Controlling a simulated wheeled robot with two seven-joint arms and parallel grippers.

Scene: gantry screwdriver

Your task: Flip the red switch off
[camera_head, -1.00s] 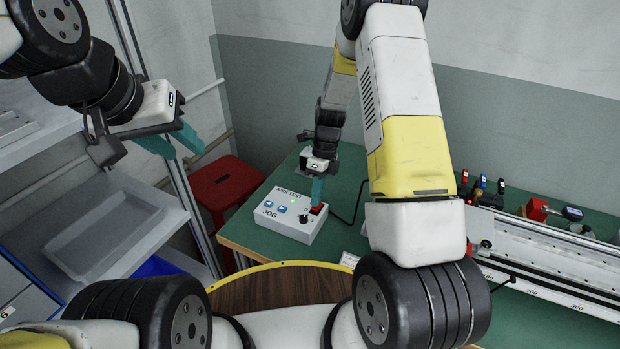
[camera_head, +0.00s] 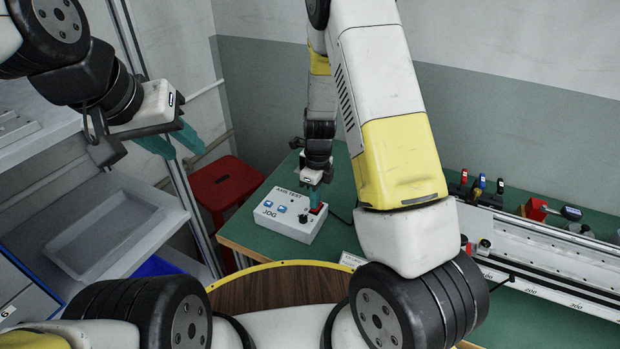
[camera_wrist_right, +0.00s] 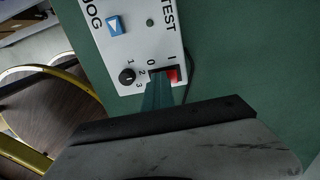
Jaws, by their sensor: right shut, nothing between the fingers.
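The white control box (camera_head: 268,220), labelled AXIS TEST and JOG, sits on the green table's left end. Its red switch (camera_head: 318,209) is at the box's right side, partly hidden by my right gripper. In the right wrist view the red switch (camera_wrist_right: 174,76) shows red beside the I mark. My right gripper (camera_head: 315,204) is shut and empty, pointing down at the switch. In the wrist view its fingertips (camera_wrist_right: 158,80) cover the switch's 0 side; I cannot tell whether they press it. My left gripper (camera_head: 187,154) is open and empty, far left of the box.
A black knob (camera_wrist_right: 127,76) and blue JOG buttons (camera_wrist_right: 115,26) are close to the switch on the box. A red stool (camera_head: 222,185) stands left of the table. A linear rail (camera_head: 540,262) and several coloured-handled tools (camera_head: 482,185) occupy the table's right.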

